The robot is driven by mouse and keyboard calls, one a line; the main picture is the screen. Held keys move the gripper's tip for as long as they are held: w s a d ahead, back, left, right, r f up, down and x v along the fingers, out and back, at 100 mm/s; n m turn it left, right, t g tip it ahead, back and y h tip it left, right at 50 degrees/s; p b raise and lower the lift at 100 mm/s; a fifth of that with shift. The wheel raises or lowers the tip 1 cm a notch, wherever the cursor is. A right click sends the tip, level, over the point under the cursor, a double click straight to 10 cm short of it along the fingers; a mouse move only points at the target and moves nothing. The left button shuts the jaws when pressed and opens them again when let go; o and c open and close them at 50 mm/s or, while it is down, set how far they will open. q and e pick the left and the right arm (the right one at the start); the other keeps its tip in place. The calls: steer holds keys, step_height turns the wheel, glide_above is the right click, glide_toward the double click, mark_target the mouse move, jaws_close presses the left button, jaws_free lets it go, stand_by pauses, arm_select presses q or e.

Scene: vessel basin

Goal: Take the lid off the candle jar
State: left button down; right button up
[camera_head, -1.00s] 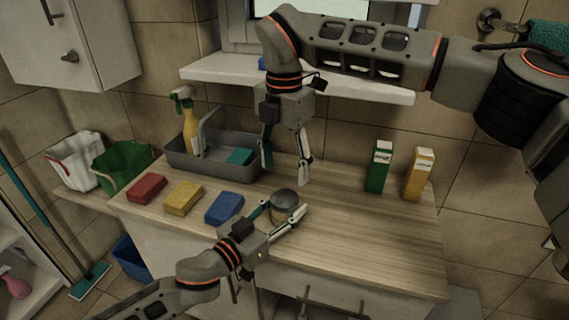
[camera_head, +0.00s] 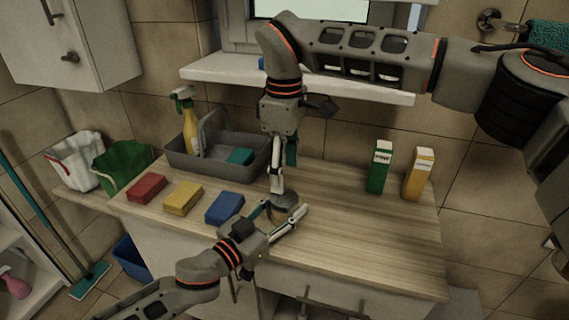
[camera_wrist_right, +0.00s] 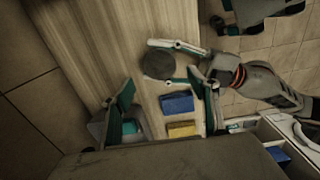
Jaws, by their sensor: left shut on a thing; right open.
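The candle jar (camera_head: 286,212) stands near the counter's front edge, a small grey-brown vessel. Its lid (camera_wrist_right: 158,65) shows as a dark disc on top in the right wrist view; in the head view the right gripper partly hides the top. My left gripper (camera_head: 283,211) is shut around the jar's side, one finger on each side. It also shows in the right wrist view (camera_wrist_right: 157,63). My right gripper (camera_head: 284,179) is open above the jar, fingers pointing down.
Blue (camera_head: 225,207), yellow (camera_head: 183,198) and red (camera_head: 147,187) sponges lie left of the jar. A grey caddy (camera_head: 215,165) with a spray bottle stands behind them. Green (camera_head: 379,167) and yellow (camera_head: 418,174) cartons stand at back right. The counter's right part (camera_head: 370,235) is clear.

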mark_target(285, 197)
steer(key=shift+f, duration=3.5)
steer(key=c, duration=1.1)
steer(key=shift+c, duration=0.2)
